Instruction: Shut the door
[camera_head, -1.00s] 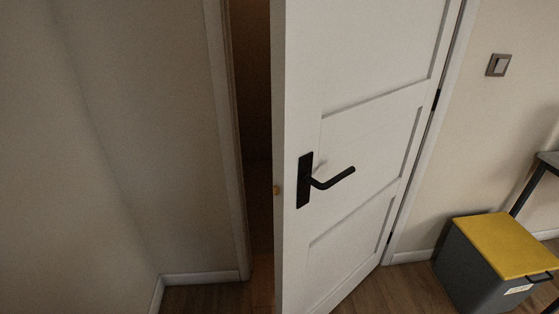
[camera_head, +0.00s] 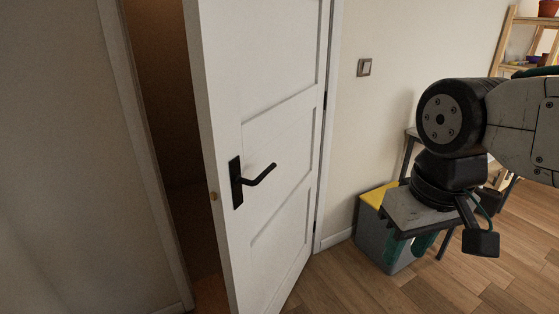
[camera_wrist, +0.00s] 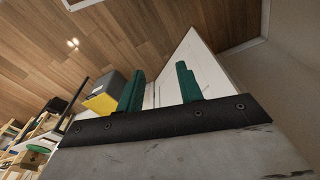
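The white panelled door (camera_head: 285,125) stands ajar in the head view, hinged on its right side, with its free edge swung out toward me. A dark gap shows between that edge and the left door frame (camera_head: 135,130). The black lever handle (camera_head: 260,175) is on the door's near face, and a brass latch (camera_head: 213,197) is on its edge. My gripper (camera_head: 408,250) hangs to the right of the door, apart from it. Its two green fingers are spread and empty, as the wrist view (camera_wrist: 160,72) shows. The door (camera_wrist: 203,68) also appears beyond the fingers there.
A grey box with a yellow lid (camera_head: 372,196) stands by the wall behind my gripper, partly hidden. A light switch (camera_head: 364,67) is on the wall. A wooden shelf (camera_head: 505,40) with pots is at the far right. Wooden floor (camera_head: 345,285) in front of the door is clear.

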